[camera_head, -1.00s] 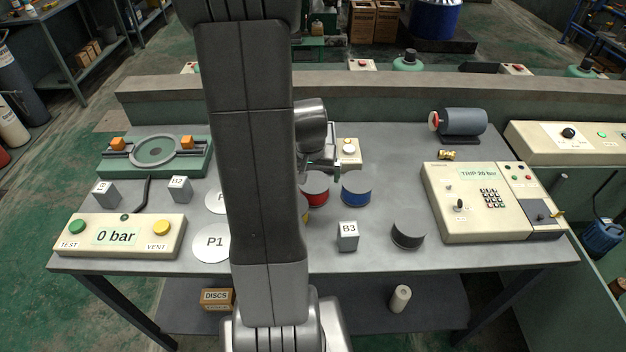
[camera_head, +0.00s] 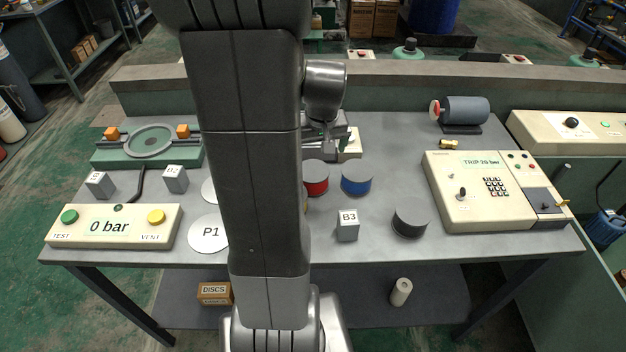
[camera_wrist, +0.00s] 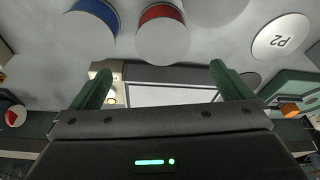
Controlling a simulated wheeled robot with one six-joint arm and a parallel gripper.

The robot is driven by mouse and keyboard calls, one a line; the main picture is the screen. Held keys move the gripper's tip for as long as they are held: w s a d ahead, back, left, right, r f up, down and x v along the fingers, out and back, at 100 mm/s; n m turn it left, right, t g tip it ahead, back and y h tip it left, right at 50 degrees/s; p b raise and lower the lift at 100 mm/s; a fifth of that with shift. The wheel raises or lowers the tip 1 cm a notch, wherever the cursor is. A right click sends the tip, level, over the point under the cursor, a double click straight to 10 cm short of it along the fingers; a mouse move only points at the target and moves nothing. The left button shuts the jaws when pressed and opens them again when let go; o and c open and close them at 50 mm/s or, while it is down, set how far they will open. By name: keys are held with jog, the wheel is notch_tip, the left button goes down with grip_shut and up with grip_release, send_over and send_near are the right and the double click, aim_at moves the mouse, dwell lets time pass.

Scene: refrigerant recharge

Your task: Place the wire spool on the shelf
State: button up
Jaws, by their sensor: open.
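No object is clearly recognisable as the wire spool. A red-sided drum (camera_head: 316,187) and a blue-sided drum (camera_head: 357,186) stand side by side on the table, with a dark drum (camera_head: 410,224) to the right. The red drum (camera_wrist: 163,32) and blue drum (camera_wrist: 92,22) also show in the wrist view. The lower shelf (camera_head: 340,312) lies under the table and carries a white cylinder (camera_head: 401,291). My gripper (camera_wrist: 160,85) is open, its green fingers wide apart with nothing gripped.
A block marked B3 (camera_head: 347,228) stands in front of the blue drum. A beige trip panel (camera_head: 478,200) is at right, a pressure panel (camera_head: 112,228) at left. A DISCS box (camera_head: 214,293) sits on the lower shelf. A motor (camera_head: 463,112) stands at back right.

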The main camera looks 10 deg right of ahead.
aim_at(313, 170)
jog(key=x, duration=0.8)
jog(key=shift+a+p+x, duration=0.2)
jog(key=shift+p+x, duration=0.6)
jog(key=shift+x, duration=1.8)
jog(key=shift+r, duration=0.1)
jog(key=c, duration=1.4)
